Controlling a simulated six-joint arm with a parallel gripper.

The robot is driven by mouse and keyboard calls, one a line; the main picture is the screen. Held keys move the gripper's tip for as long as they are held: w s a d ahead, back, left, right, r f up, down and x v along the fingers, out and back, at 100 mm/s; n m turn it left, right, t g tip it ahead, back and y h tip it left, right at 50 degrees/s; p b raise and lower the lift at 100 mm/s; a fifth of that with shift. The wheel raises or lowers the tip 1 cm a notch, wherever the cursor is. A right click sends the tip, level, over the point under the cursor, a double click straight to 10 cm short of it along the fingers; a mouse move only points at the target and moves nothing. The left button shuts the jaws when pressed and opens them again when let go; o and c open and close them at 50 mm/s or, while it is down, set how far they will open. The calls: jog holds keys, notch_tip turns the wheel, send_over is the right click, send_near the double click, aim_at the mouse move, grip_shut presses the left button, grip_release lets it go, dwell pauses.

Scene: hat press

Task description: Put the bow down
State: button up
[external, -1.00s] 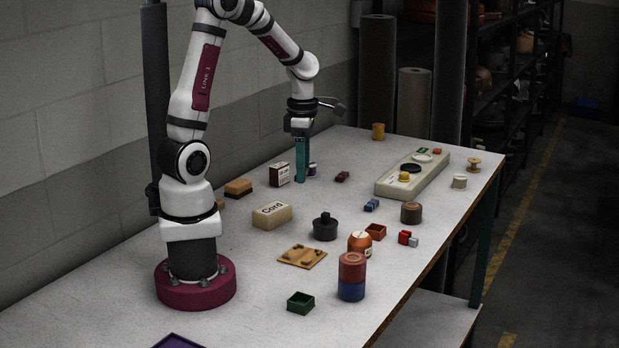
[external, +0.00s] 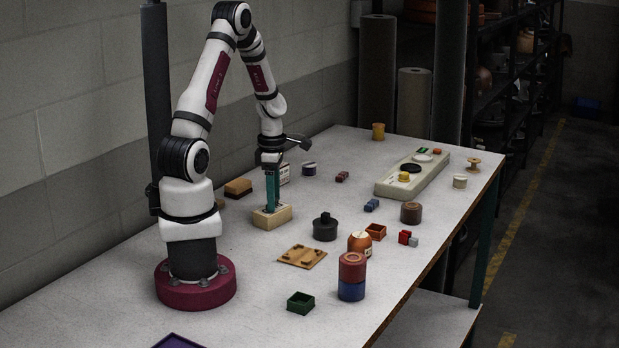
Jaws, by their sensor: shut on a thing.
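My gripper (external: 271,209) has teal fingers that point straight down. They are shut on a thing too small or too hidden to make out. The fingertips overlap the top of the tan cord box (external: 284,217), and its label is covered. I cannot tell whether they touch the box. No bow can be clearly recognised. Small two-part pieces lie on the table: a dark red one (external: 342,176), a blue one (external: 371,205) and a red and grey one (external: 408,238).
A dark round pot (external: 325,229) and a wooden board (external: 301,256) stand near the box. A copper jar (external: 360,244) and a red-and-blue stack (external: 352,277) are nearer the front. A long pale panel (external: 414,176) lies at the back right. The front-left tabletop is mostly clear.

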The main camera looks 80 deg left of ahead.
jog(key=shift+f, duration=0.1)
jog(key=o, duration=1.3)
notch_tip(320, 180, up, 12)
jog(key=d+r+m, duration=0.4)
jog(key=d+m, duration=0.7)
jog(key=m, duration=0.1)
jog(key=s+d+m, duration=0.3)
jog(key=d+m, duration=0.1)
jog(key=m, duration=0.4)
jog(key=s+d+r+m+y, duration=0.1)
jog(key=s+d+m, duration=0.2)
jog(key=m, duration=0.5)
jog(key=s+d+m, duration=0.3)
jog(key=d+m, duration=0.2)
jog(key=m, duration=0.4)
jog(key=shift+s+d+r+y, duration=0.15)
jog(key=shift+s+r+y, duration=0.1)
jog(key=shift+y, duration=0.15)
